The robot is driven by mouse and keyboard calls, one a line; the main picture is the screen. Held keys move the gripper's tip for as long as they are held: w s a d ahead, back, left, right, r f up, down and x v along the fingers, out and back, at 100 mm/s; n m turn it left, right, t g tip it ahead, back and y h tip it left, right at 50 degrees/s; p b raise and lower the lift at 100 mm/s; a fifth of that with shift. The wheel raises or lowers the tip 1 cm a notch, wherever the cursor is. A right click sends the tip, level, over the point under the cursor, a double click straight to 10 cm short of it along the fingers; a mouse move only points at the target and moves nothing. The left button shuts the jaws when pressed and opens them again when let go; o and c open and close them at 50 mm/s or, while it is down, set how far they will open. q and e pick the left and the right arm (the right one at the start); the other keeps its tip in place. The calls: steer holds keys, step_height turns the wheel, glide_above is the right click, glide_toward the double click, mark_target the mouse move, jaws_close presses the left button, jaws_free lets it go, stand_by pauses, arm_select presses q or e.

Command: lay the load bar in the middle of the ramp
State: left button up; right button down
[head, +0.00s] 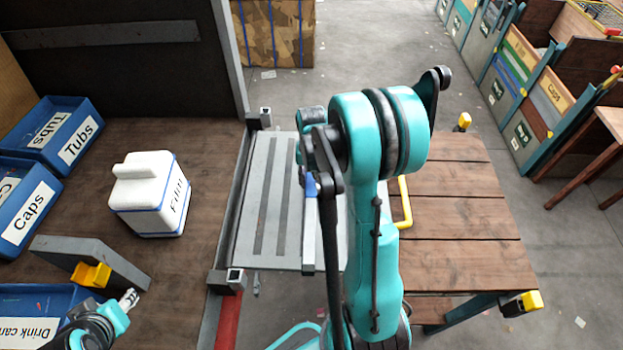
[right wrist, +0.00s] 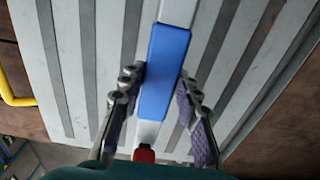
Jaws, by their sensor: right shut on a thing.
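The load bar (right wrist: 166,70) is pale grey with a blue middle and a red end. My right gripper (right wrist: 158,80) has one finger on each side of the blue part and is shut on it. In the head view the bar (head: 309,232) shows beside my right arm, which hides the right fingers. The bar is over the grey ramp (head: 265,248), running roughly along its dark strips; I cannot tell whether it touches. The ramp also fills most of the right wrist view (right wrist: 95,100). My left gripper (head: 128,300) is at the lower left, its jaws unclear.
The ramp lies between a dark table (head: 180,265) at left and a wooden platform (head: 465,225) at right. A white box (head: 140,190) and blue bins (head: 75,128) stand on the left table. A yellow handle (head: 404,205) rises at the ramp's right side. Crates (head: 515,100) stand far right.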

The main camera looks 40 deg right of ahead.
mark_target(311, 182)
steer(key=shift+f+b, duration=2.75)
steer(key=shift+f, duration=0.25)
steer(key=shift+c, duration=2)
jaws_free()
steer(key=shift+s, duration=0.1)
steer(key=shift+r+p, duration=3.45)
steer(key=shift+r, duration=1.6)
steer(key=shift+a, duration=0.1)
